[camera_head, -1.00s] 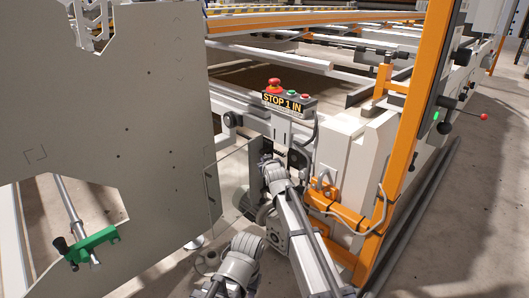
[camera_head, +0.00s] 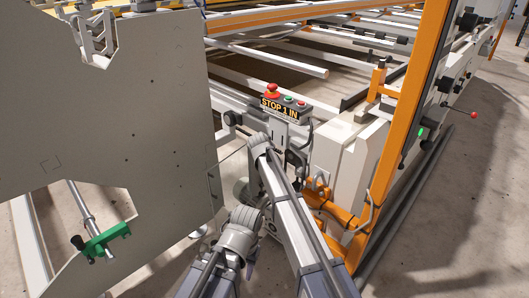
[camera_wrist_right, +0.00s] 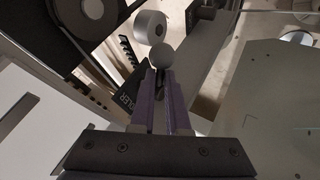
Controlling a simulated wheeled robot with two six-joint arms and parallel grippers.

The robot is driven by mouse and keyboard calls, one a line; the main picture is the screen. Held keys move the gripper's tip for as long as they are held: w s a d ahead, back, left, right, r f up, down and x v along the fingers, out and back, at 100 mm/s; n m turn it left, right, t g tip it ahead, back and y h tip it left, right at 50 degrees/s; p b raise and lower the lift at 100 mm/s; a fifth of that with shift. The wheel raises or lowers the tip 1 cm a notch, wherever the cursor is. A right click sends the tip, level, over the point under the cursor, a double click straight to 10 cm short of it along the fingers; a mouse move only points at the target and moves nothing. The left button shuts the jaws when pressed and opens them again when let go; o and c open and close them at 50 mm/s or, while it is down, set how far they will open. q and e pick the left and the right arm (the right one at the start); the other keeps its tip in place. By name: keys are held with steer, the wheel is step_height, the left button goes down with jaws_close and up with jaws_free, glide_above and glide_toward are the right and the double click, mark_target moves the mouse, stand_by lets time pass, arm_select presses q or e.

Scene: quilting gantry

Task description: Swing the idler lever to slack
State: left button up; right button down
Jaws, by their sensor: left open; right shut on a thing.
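In the right wrist view, my right gripper (camera_wrist_right: 161,78) has its purple fingers closed around the idler lever, whose grey ball knob (camera_wrist_right: 161,55) shows just beyond the fingertips. A dark label plate (camera_wrist_right: 127,100) with partly hidden white lettering, seemingly "IDLER", lies to the left of the fingers. In the head view the right arm reaches forward beside the large grey panel; its gripper and the lever are hidden there.
A large grey side panel (camera_head: 120,130) with a green clamp (camera_head: 105,243) stands on the left. A stop button box (camera_head: 285,102) sits above the arm. An orange post (camera_head: 400,110) and orange bracket (camera_head: 335,205) stand close on the right. Open floor lies farther right.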

stand_by(0.3)
steer(key=c, duration=0.9)
jaws_free()
steer(key=shift+r, duration=0.15)
steer(key=p+v, duration=0.5)
steer(key=v, duration=0.2)
steer(key=shift+s+a+r+p, duration=0.1)
steer(key=shift+s+r+p, duration=0.1)
steer(key=shift+p, duration=0.2)
